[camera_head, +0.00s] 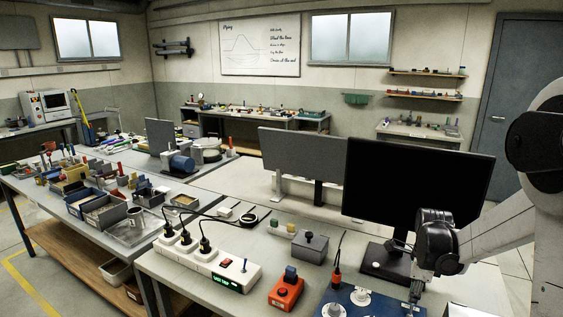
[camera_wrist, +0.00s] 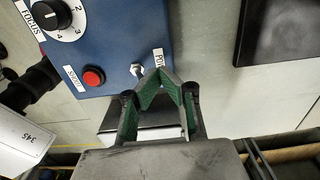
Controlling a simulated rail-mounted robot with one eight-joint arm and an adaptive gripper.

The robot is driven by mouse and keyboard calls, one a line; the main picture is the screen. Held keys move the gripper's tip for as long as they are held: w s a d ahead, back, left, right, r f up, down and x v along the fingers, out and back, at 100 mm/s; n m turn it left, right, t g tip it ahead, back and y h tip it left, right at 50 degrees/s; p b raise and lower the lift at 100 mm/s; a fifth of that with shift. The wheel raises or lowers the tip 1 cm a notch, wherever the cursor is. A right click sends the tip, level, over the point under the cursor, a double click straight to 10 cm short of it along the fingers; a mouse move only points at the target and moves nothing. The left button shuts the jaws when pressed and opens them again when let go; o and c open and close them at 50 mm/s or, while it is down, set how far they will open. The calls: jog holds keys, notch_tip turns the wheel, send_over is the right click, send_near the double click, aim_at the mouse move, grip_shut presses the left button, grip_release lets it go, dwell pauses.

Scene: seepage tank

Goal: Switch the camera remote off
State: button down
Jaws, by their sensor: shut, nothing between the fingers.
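The camera remote is a blue box (camera_wrist: 110,35) in the wrist view, with a FOCUS dial (camera_wrist: 52,14), a red button (camera_wrist: 93,77) and a small metal toggle switch (camera_wrist: 137,70) beside a partly hidden label starting "PO". In the head view the blue box (camera_head: 345,307) is at the bottom edge, partly cut off. My gripper (camera_wrist: 158,76) is shut and empty, its tips at the box's edge just right of the toggle. I cannot tell whether they touch it. In the head view my gripper (camera_head: 413,294) points down over the box's right side.
A black monitor (camera_head: 415,190) stands behind the box. A white power strip (camera_head: 205,262), an orange box with a blue top (camera_head: 286,293) and a grey box (camera_head: 310,244) stand to the left. A black cable with an orange connector (camera_head: 337,277) is close to the blue box.

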jog(key=shift+s+a, duration=0.5)
jog(key=shift+s, duration=0.4)
notch_tip(320, 180, up, 7)
jog(key=p, duration=0.3)
jog(key=shift+w+d, duration=0.15)
jog(key=shift+w, duration=0.1)
dwell(0.6)
jog(key=shift+r, duration=0.2)
jog(key=s+a+r+n+t+b, duration=0.2)
jog(key=s+a+r+n, duration=0.3)
jog(key=a+r+n, duration=0.1)
jog(key=s+a+r+n+t+b, duration=0.1)
jog(key=s+a+n+t, duration=0.1)
jog(key=s+a+n, duration=0.3)
jog(key=s+a+r+n+t+b, duration=0.1)
jog(key=s+a+n, duration=0.4)
jog(key=s+n, duration=0.7)
jog(key=shift+a+r+t+b, duration=0.15)
jog(key=shift+r+t+b, duration=0.2)
jog(key=shift+t+b, duration=0.6)
